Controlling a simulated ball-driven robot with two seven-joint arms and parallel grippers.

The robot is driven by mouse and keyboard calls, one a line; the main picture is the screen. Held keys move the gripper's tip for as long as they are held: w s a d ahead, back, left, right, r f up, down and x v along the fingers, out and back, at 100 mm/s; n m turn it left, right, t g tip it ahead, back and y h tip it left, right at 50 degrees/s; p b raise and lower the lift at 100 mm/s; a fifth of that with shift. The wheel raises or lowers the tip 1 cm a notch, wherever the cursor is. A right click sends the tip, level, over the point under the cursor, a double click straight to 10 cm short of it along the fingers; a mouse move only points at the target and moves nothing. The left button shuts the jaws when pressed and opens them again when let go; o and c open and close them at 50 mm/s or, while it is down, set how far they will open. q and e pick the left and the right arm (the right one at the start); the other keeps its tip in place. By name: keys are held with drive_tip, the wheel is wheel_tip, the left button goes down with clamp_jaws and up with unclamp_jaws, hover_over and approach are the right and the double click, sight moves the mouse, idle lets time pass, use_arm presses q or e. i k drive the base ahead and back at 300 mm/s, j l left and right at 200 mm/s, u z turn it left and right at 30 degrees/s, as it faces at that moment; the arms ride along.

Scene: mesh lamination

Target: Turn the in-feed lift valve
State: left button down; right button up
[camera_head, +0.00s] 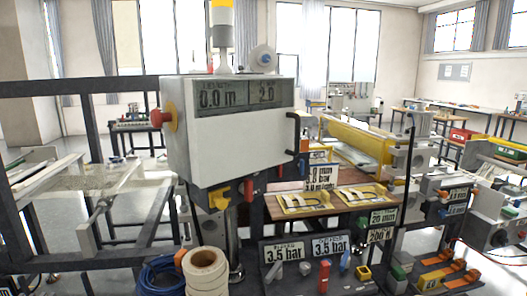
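No part labelled as the in-feed lift valve can be read here, so I cannot tell which part it is. A yellow knob-like part (219,195) sits under the grey control box (232,130). Two panels reading 3.5 bar, a left one (284,253) and a right one (330,246), stand low in front. A grey lever-like part (274,271) is at the left panel, and a blue one (345,260) is by the right panel. A red upright part (323,276) stands between them. Neither of my grippers is in view.
A red button (160,117) juts from the box's left side. A tape roll (205,271) and a coiled blue hose (160,276) lie at the bottom. A wooden board (300,205) with yellow-framed plates is mid-view. A yellow-covered roller (358,139) stands behind. Dark frame bars cross the left.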

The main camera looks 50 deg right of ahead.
sight(276, 273)
drive_tip(key=z, duration=1.4)
